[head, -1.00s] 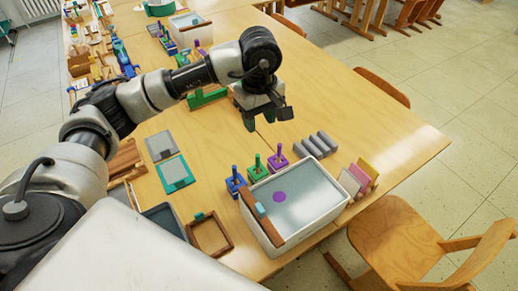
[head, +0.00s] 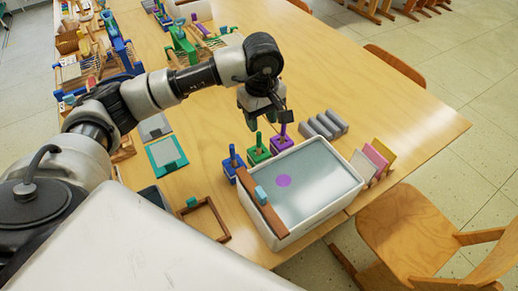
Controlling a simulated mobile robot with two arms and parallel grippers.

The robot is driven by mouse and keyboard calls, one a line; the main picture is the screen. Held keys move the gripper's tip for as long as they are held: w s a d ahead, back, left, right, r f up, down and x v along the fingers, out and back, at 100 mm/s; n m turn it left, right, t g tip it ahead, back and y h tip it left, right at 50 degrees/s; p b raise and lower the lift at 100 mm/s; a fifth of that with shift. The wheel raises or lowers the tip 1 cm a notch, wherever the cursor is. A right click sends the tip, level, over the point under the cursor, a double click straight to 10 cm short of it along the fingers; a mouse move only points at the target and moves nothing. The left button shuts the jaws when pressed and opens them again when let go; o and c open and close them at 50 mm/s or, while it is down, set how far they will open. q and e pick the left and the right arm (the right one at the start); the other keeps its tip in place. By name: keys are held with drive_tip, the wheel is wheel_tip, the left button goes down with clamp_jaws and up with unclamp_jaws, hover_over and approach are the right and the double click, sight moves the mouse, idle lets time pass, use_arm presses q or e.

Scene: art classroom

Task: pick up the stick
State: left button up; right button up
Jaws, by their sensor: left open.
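Three small blocks with upright sticks stand in a row behind the white tray: a blue stick (head: 232,153), a green stick (head: 258,141) and a purple stick (head: 283,131). I cannot tell which one is the task's stick. My left gripper (head: 265,121) is open and points down just behind and above the green and purple sticks. In the picture it comes very close to the purple stick's top; I cannot tell whether they touch. Nothing shows between its fingers. My right gripper is not in view.
The white tray (head: 352,197) has a brown wooden bar (head: 263,206) along its left side. Grey cylinders (head: 325,124) and coloured panels (head: 375,157) lie to the right. A wooden frame (head: 208,219) lies left. The table (head: 395,105) is clear at the back right.

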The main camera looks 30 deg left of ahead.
sight(259, 134)
use_arm(q)
drive_tip(key=shift+s+a+f+p, duration=0.1)
drive_tip(key=shift+f+p, duration=0.1)
drive_tip(key=shift+f, duration=1.05)
drive_tip(key=shift+s+f+p, duration=0.15)
drive_tip(key=shift+f, duration=1.1)
drive_tip(key=shift+s+a+f+p, duration=0.1)
drive_tip(key=shift+f+p, duration=0.1)
drive_tip(key=shift+f, duration=1.05)
drive_tip(key=shift+d, duration=0.1)
drive_tip(key=shift+c, duration=0.4)
clamp_jaws()
